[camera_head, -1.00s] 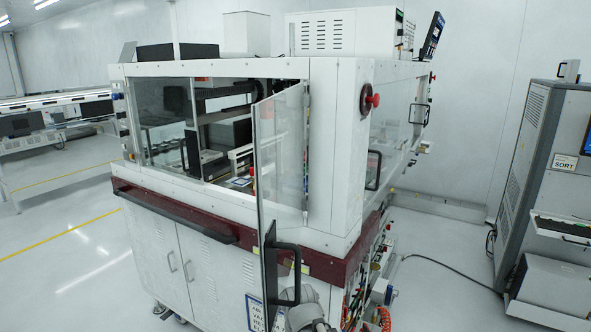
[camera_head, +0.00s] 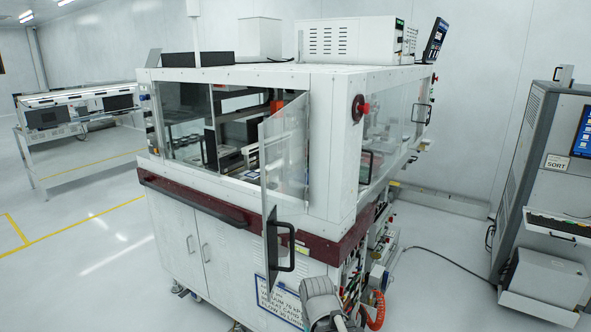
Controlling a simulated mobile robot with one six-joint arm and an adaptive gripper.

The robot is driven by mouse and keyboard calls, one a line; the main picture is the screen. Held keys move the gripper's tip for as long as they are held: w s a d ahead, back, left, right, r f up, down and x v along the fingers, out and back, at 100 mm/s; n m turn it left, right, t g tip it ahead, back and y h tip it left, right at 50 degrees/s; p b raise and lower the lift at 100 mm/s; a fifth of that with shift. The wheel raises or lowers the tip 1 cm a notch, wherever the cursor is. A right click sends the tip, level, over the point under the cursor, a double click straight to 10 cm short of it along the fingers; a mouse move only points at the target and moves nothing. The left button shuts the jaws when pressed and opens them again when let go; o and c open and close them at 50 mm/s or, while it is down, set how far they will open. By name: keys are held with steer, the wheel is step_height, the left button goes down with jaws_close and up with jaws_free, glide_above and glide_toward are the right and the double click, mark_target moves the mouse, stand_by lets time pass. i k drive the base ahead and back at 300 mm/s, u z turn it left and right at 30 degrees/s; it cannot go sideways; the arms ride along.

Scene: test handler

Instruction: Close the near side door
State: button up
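The near side door (camera_head: 284,158) is a clear panel on the front of the white handler machine (camera_head: 332,140). It is hinged at its right edge by the corner post and stands open, swung out toward me. Its black handle (camera_head: 291,247) is low on the free edge, in front of the dark red band. A grey rounded part of my arm shows at the bottom, below and right of the handle and apart from it in the picture. My gripper's fingers cannot be seen.
A grey SORT cabinet (camera_head: 552,170) with a keyboard shelf stands at the right. A cable crosses the floor (camera_head: 440,290) between it and the machine. Orange tubing (camera_head: 376,311) hangs at the machine's lower right side. Open floor lies at the left, before a bench (camera_head: 85,150).

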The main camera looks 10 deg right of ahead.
mark_target(291, 195)
steer(key=u, duration=0.1)
steer(key=k, duration=1.35)
steer(key=z, duration=0.4)
steer(key=i, duration=0.5)
steer(key=u, duration=0.05)
